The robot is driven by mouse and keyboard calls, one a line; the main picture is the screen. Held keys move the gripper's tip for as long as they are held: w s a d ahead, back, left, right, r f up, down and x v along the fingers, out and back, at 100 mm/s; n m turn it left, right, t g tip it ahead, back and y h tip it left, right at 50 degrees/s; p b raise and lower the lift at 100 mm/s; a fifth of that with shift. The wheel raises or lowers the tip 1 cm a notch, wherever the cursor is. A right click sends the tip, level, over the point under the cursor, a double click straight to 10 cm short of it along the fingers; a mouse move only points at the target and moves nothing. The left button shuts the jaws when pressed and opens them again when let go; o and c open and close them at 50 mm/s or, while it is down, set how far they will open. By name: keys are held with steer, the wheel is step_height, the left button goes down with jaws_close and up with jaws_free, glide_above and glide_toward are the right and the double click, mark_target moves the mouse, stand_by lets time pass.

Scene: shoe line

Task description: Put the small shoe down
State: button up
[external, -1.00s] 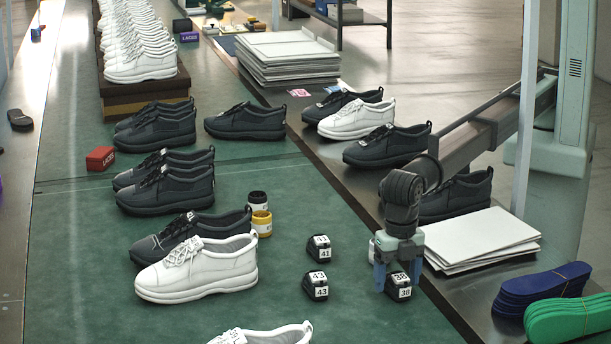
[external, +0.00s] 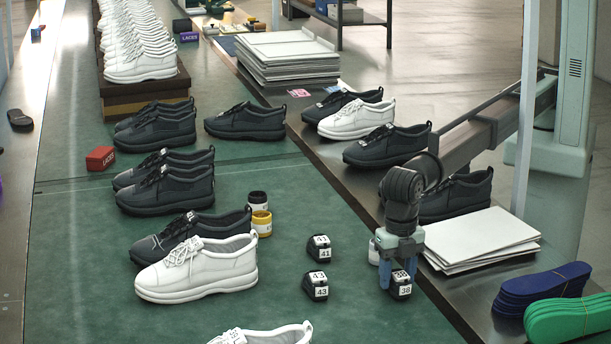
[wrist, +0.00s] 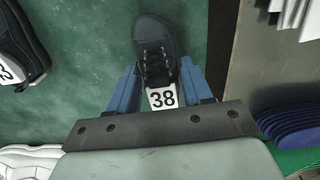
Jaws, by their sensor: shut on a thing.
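The small shoe (wrist: 156,62) is black with laces and a white tag reading 38. In the wrist view it stands between the two blue fingers of my gripper (wrist: 167,87), which is shut on its tagged end. In the external view the small shoe (external: 401,291) is partly hidden by the fingers of my gripper (external: 396,278). It is at the right side of the green mat (external: 340,225), close to the dark edge strip. I cannot tell whether its sole touches the mat.
Small black shoes tagged 43 (external: 315,287) and 41 (external: 319,248) stand to the left. A white shoe (external: 197,271) is farther left. White sheets (external: 480,241) and blue insoles (external: 541,289) lie to the right. The mat in front is mostly clear.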

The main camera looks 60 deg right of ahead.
mark_target(395, 270)
step_height(395, 270, up, 9)
steer(key=shift+f, duration=0.15)
steer(key=shift+r, duration=0.35)
steer(key=shift+w+r, duration=0.1)
steer(key=shift+w, duration=0.25)
steer(key=w+d+m, duration=0.1)
steer(key=w+d, duration=0.2)
steer(key=w, duration=0.4)
steer(key=w+d+m, duration=0.1)
steer(key=w+d, duration=0.2)
steer(key=w, duration=0.5)
steer(key=w+d, duration=0.3)
steer(key=w, duration=0.5)
steer(key=shift+d+r+m, duration=0.1)
steer(key=shift+r+m, duration=0.05)
steer(key=shift+m, duration=0.25)
steer(key=w+d, duration=0.8)
steer(key=d, duration=0.5)
steer(key=f+n, duration=0.1)
steer(key=f, duration=0.5)
steer(key=f+n, duration=0.1)
steer(key=f, duration=0.3)
steer(key=shift+s+d+n, duration=0.2)
steer(key=shift+s+n, duration=0.05)
steer(key=shift+n, duration=0.05)
